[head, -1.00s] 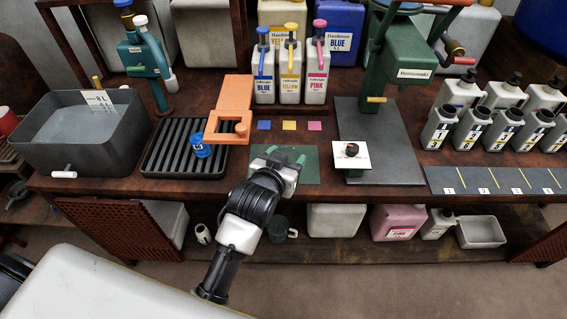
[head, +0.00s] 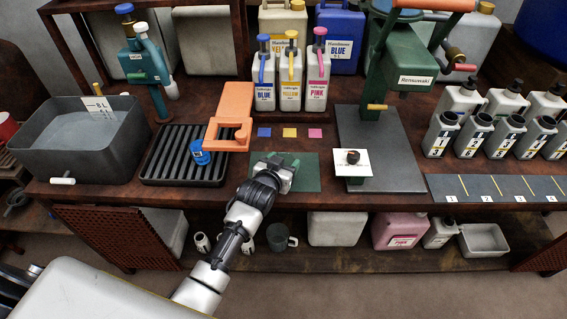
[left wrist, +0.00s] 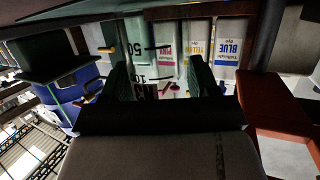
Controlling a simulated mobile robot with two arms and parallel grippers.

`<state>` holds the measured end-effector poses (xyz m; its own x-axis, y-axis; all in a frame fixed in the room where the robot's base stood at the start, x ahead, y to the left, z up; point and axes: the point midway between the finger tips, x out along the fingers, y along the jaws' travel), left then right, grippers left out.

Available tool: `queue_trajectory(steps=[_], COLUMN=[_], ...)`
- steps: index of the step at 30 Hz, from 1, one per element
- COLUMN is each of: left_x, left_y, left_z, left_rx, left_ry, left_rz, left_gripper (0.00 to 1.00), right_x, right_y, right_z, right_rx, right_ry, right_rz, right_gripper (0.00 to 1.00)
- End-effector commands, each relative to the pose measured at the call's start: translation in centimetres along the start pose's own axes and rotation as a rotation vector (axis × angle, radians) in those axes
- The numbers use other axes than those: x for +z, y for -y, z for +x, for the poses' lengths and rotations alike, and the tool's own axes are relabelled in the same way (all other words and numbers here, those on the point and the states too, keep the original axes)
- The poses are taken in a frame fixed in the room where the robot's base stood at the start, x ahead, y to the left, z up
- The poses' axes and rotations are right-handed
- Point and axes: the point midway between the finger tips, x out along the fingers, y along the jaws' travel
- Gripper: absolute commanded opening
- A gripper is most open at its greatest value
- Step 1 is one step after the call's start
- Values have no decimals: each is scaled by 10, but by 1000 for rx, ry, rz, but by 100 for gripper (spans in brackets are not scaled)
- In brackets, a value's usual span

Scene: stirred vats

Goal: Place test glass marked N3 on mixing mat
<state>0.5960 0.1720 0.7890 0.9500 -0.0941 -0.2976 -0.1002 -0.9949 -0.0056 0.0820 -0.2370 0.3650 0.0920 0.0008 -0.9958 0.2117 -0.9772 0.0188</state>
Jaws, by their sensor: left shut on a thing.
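A clear test glass (left wrist: 151,62) with black marks, "50" and what reads as N3 among them, stands between the fingers of my left gripper (left wrist: 160,80) in the left wrist view. My left gripper is shut on it. In the head view, my left gripper (head: 287,165) is over the left part of a green mat (head: 308,180), which looks like the mixing mat. The glass is hard to make out there, and I cannot tell whether its base touches the mat. My right gripper is not in view.
Blue, yellow and pink dye bottles (head: 290,82) stand behind the mat. A green press (head: 405,60) with a grey base is to the right.

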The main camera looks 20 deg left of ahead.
Motion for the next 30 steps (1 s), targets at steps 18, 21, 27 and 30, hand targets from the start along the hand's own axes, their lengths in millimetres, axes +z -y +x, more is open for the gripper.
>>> queue_trajectory(steps=[18, 21, 27, 30], left_x=[2, 0, 0, 0], left_y=[0, 0, 0, 0], left_z=[0, 0, -21, -42], left_rx=[0, 0, 0, 0], left_ry=[0, -1, 1, 0], left_rz=[0, 0, 0, 1], left_gripper=[86, 86, 86, 86], right_x=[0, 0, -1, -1], right_y=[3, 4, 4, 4], right_z=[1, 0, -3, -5], right_rx=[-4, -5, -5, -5], right_ry=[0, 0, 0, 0], right_rz=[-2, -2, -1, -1], right_gripper=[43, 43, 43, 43])
